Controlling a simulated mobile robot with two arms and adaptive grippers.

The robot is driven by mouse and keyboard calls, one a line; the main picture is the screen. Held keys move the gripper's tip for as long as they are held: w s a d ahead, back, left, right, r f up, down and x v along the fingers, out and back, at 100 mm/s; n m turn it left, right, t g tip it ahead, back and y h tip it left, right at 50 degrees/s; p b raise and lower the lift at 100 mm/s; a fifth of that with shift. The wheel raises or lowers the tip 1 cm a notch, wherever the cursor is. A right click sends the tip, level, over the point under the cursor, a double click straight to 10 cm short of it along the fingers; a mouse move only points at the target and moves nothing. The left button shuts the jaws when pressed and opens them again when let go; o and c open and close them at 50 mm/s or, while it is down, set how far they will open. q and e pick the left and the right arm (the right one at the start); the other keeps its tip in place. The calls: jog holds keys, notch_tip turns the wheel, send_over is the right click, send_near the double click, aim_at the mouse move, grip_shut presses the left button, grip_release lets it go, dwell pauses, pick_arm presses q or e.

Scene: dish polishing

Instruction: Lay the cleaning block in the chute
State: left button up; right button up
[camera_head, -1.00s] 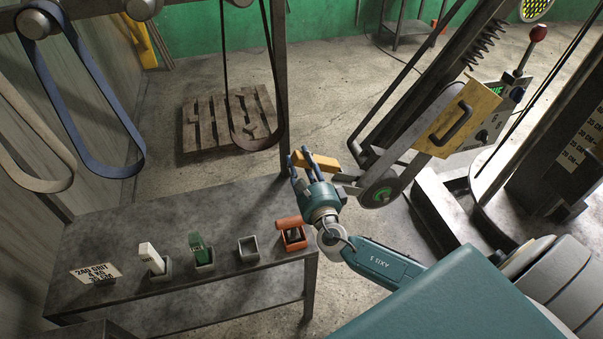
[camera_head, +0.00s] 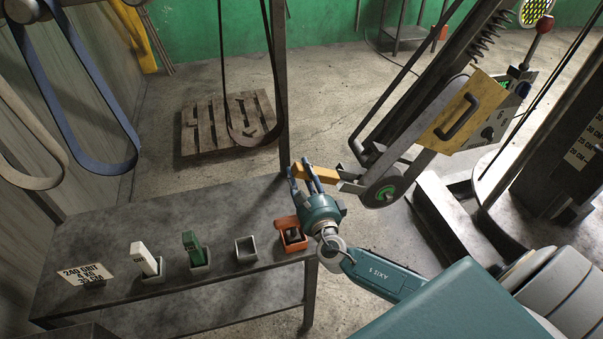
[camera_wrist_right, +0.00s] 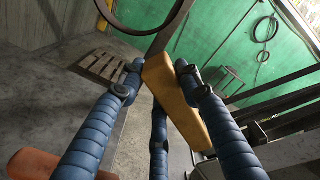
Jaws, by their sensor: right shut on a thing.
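The yellow-orange cleaning block (camera_head: 327,174) is in my right gripper (camera_head: 304,168), which is shut on it. The right wrist view also shows the block (camera_wrist_right: 176,92) between the blue ribbed fingers (camera_wrist_right: 157,80), its far part sticking out beyond them. In the head view, the block's right end meets the outline of a small grey metal piece, apparently the chute (camera_head: 351,186), in front of the green-centred wheel. I cannot tell whether they touch. My left gripper is not in view.
Below my right gripper, the workbench (camera_head: 180,222) carries an orange holder (camera_head: 289,244), an empty grey holder (camera_head: 247,249), holders with a green block (camera_head: 193,246) and a white block (camera_head: 146,258), and a sign (camera_head: 86,273). The belt machine (camera_head: 455,118) stands right.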

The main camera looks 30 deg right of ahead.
aim_at(328, 183)
jog(key=shift+a+r+p, duration=0.1)
jog(key=shift+r+p, duration=0.15)
jog(key=shift+p, duration=0.05)
jog(key=d+f+b, duration=0.2)
jog(key=d, duration=0.1)
jog(key=shift+s+f, duration=0.15)
jog(key=shift+s, duration=0.2)
jog(key=shift+s+d+f+b, duration=0.1)
jog(key=shift+d+f+b, duration=0.15)
jog(key=shift+d+b, duration=0.35)
jog(key=shift+s+d+f+b, duration=0.25)
jog(key=shift+d+f+b, duration=0.25)
jog(key=shift+d, duration=0.3)
jog(key=shift+s+d+f+b, duration=0.2)
jog(key=shift+d+f+b, duration=0.2)
jog(key=shift+d, duration=0.4)
